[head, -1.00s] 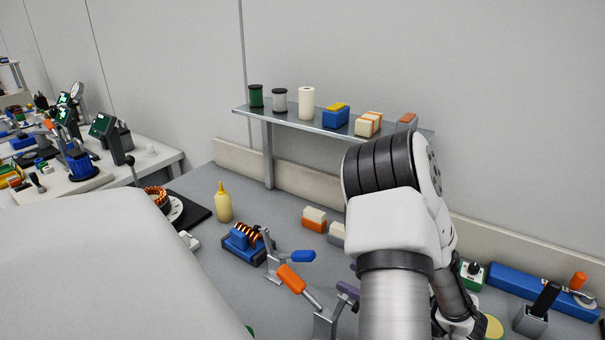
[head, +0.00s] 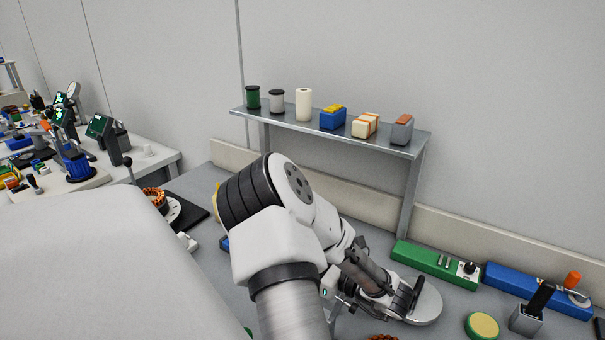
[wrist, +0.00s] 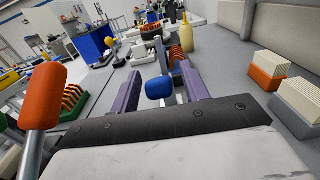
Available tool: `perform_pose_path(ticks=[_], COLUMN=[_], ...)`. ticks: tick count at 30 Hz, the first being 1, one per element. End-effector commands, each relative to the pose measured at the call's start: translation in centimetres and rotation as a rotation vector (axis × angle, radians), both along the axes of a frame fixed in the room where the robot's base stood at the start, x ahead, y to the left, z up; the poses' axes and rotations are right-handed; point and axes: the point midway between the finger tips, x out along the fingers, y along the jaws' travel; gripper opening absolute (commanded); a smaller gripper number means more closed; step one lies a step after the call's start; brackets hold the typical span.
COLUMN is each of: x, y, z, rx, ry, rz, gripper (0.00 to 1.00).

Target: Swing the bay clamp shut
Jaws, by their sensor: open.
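A blue clamp handle (wrist: 159,88) shows in the wrist view between the two purple fingers of my gripper (wrist: 158,70). The gripper is open around it; I cannot tell whether either finger touches it. An orange-handled clamp lever (wrist: 42,95) stands left of my gripper, outside the fingers. In the head view my arm hides both handles and the clamp bases, so I cannot tell from the pictures which lever belongs to the bay clamp. A green block with copper-coloured windings (wrist: 73,98) lies beyond the orange handle.
A yellow bottle (wrist: 187,38) stands ahead of the fingers. Orange and white boxes (wrist: 268,72) lie to the right. In the head view, a shelf (head: 290,121) holding spools and boxes stands behind my arm. A green unit (head: 425,258) and a blue one (head: 520,287) lie along the back right.

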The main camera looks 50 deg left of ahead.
Motion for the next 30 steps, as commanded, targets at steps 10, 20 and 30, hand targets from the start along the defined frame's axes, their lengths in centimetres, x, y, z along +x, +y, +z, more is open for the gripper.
perform_pose_path(ticks=[10,20,30], x=[0.0,0.0,1.1], y=[0.0,0.0,0.1], z=[0.0,0.0,0.2], rx=[0.000,0.000,-0.025], ry=[0.000,0.000,-0.009], rz=[0.000,0.000,0.000], gripper=[0.24,0.00,0.00])
